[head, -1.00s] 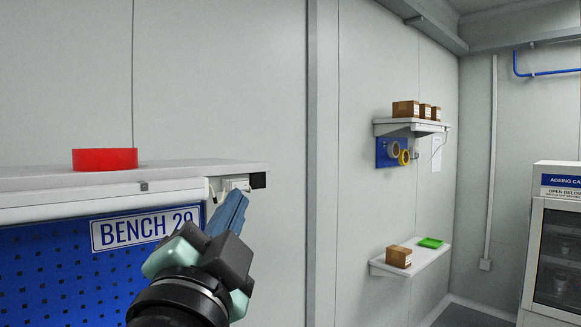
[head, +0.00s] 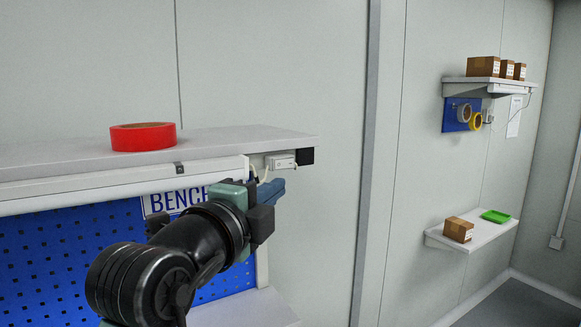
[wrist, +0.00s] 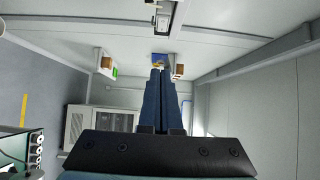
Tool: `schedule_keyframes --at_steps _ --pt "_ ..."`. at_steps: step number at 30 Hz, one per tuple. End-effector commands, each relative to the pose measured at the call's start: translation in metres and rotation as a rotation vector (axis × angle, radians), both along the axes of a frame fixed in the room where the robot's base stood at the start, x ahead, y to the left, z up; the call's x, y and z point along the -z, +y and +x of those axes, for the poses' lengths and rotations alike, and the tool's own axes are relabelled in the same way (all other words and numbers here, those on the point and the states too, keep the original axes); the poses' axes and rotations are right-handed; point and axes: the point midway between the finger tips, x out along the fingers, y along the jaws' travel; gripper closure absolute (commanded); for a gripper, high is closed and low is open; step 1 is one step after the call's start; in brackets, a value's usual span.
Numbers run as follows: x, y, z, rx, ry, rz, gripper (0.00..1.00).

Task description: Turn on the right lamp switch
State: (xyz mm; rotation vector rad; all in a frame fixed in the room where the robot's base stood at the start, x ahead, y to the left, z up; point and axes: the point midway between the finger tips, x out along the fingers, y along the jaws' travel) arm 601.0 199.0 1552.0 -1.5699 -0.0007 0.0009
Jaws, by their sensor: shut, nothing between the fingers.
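A small white switch box (head: 280,161) with a cable sits under the right end of the upper shelf, beside a black block (head: 306,156). A long white lamp housing (head: 120,184) runs under the shelf's front edge. My gripper (head: 277,188) is shut and empty, its blue fingers pointing right, just below the switch box in the picture; I cannot tell whether they touch. In the wrist view the shut fingers (wrist: 158,72) point away from the camera, and a small white box-like part (wrist: 162,20) shows beyond them at the top. Fine switch detail is too small to tell.
The shelf (head: 230,143) carries a red tape roll (head: 143,136). A blue pegboard (head: 60,255) stands below, with the bench sign (head: 162,203) partly hidden by my arm. Bare wall lies right of the shelf. Far shelves (head: 480,235) hold boxes and a green tray.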

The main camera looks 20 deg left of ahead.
Motion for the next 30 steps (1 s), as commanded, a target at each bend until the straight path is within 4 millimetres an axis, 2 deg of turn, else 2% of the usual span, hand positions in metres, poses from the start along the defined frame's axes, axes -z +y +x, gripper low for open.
schedule_keyframes --at_steps 5,19,24,30 --pt "-0.004 -0.001 0.019 0.004 0.003 -0.002 1.0" --pt "-0.005 -0.001 0.101 0.002 0.003 -0.002 1.0" --pt "-0.004 0.016 0.115 -0.002 0.003 -0.002 1.0" --pt "-0.002 0.026 0.124 0.0 0.001 -0.001 1.0"
